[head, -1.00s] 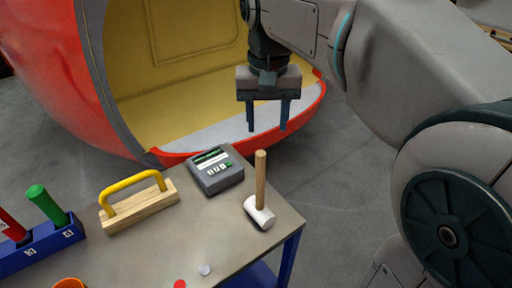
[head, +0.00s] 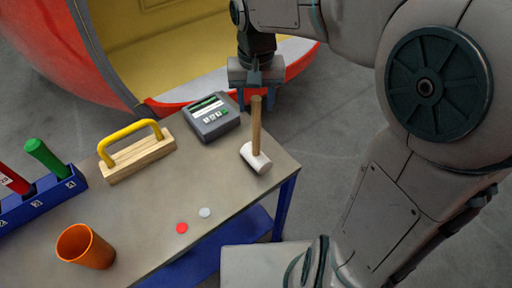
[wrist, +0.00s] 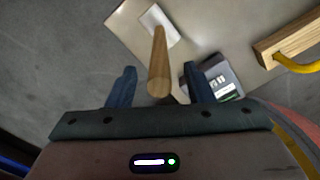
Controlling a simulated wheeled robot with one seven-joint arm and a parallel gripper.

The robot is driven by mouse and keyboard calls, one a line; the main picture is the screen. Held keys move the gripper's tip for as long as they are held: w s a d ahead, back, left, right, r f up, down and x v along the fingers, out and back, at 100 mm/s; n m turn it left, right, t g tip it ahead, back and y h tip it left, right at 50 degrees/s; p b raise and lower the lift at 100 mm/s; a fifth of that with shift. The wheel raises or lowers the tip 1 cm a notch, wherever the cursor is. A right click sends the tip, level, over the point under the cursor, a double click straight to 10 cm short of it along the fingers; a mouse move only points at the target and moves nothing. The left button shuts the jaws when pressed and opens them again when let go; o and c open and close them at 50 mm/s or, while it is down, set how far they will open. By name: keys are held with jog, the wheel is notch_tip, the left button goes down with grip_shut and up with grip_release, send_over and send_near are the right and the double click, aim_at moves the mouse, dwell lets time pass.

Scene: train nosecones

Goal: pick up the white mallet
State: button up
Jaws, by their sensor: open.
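The white mallet (head: 256,158) stands on its white head near the right corner of the table, with its wooden handle pointing up. My gripper (head: 257,103) is behind the handle in the head view, its fingers pointing down and partly hidden by the handle. In the wrist view, the mallet's handle (wrist: 159,62) rises toward the camera, and its end shows between the two spread fingers of my gripper (wrist: 160,88). The gripper is open and empty. I cannot tell how far the handle is from the fingers in depth.
A grey device with a screen (head: 214,118) stands on the table (head: 150,215) close to the mallet. A wooden block with a yellow handle (head: 137,155), an orange cup (head: 85,247), a blue rack (head: 42,198) and red and white discs lie further left. A red nosecone (head: 60,60) stands behind.

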jog(key=shift+f, duration=0.9)
grip_shut()
jog(key=shift+r, duration=0.15)
